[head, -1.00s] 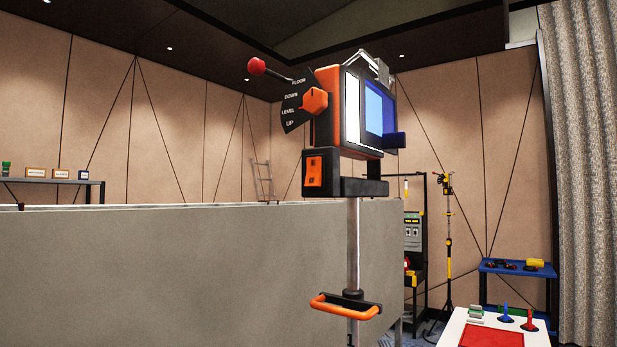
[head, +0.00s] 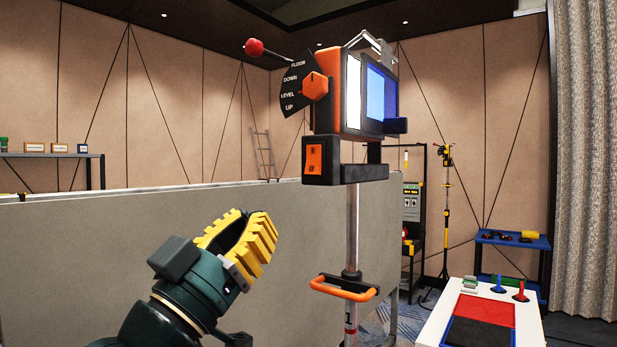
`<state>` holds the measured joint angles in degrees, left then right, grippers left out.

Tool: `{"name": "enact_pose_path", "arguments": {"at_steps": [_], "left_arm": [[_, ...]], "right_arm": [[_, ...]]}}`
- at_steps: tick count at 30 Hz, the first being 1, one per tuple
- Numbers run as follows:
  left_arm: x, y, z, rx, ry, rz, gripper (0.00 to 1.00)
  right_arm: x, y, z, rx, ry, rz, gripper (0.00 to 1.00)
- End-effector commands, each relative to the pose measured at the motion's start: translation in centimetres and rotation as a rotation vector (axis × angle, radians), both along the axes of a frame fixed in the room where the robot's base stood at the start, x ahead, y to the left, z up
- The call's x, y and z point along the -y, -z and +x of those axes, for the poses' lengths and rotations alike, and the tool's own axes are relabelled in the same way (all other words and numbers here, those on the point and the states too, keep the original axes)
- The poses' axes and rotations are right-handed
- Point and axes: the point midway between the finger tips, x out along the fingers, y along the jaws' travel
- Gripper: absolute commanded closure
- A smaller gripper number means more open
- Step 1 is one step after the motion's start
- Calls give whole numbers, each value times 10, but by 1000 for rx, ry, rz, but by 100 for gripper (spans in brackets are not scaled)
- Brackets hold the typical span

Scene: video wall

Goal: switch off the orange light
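The orange light (head: 329,90) stands on a thin pole in the middle of the head view. Its front has a bright white panel (head: 353,92) and a blue panel (head: 377,93). An orange rocker switch (head: 314,159) sits on the black bracket below the housing. An orange knob and a red-tipped lever (head: 254,47) stand by a dial marked FLOOR, DOWN, LEVEL, UP. My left gripper (head: 250,214), with yellow ridged fingers, is below and left of the switch, apart from it. Its fingers look closed together and empty. My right gripper is not in view.
A grey partition (head: 120,240) stands behind the pole. An orange handle (head: 343,288) juts from the pole low down. A white table (head: 440,325) with red and black panels is at the lower right. A blue shelf (head: 512,240) is beyond it.

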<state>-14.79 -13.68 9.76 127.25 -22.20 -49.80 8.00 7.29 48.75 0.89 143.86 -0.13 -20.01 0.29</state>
Motion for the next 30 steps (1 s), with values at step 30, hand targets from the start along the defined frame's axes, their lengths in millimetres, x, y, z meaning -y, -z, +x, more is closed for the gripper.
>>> {"name": "enact_pose_path", "arguments": {"at_steps": [30], "left_arm": [[40,-70,45,42,8,-8,100]], "right_arm": [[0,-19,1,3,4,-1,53]]}}
